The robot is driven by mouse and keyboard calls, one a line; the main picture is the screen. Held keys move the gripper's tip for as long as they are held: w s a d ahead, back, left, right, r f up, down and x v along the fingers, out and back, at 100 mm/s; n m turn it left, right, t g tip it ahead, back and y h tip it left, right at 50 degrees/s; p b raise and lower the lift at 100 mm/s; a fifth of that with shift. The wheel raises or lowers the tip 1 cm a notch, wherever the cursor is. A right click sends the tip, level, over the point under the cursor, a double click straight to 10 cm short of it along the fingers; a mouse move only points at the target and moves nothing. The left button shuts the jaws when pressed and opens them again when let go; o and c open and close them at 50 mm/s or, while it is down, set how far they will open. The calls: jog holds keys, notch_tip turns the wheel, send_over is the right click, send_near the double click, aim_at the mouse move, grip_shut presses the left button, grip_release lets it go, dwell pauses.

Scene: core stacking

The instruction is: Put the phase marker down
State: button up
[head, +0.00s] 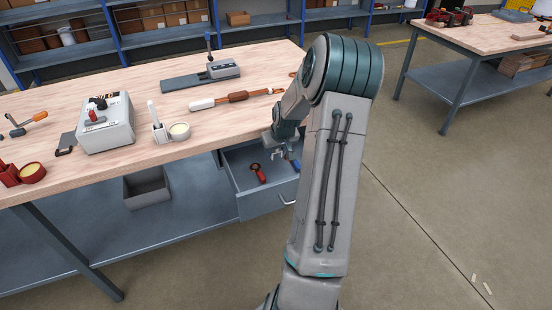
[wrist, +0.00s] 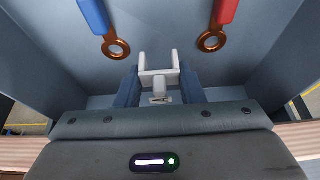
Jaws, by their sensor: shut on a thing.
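My gripper (wrist: 159,92) points down over the open drawer (head: 263,207) and is shut on a pale grey forked piece (wrist: 158,78), apparently the phase marker. The piece sits between the dark blue fingers, its two prongs pointing away from my wrist. In the head view my gripper (head: 281,152) is above the drawer, partly hidden by my arm. A red-handled piece with a copper ring (wrist: 222,22) and a blue-handled one with a copper ring (wrist: 100,24) lie apart in the drawer. I cannot tell whether the held piece touches the drawer floor.
The drawer's walls stand close on both sides (wrist: 283,62). The wooden bench (head: 120,77) above holds a grey box with knobs (head: 106,125), a white cup (head: 179,132) and a rod tool (head: 237,97). A grey bin (head: 147,185) stands on the lower shelf.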

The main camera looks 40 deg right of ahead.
aim_at(274, 163)
jog(key=shift+f, duration=1.95)
jog(key=shift+f, duration=0.1)
jog(key=shift+f, duration=0.15)
jog(key=o, duration=0.9)
jog(key=shift+o, duration=0.2)
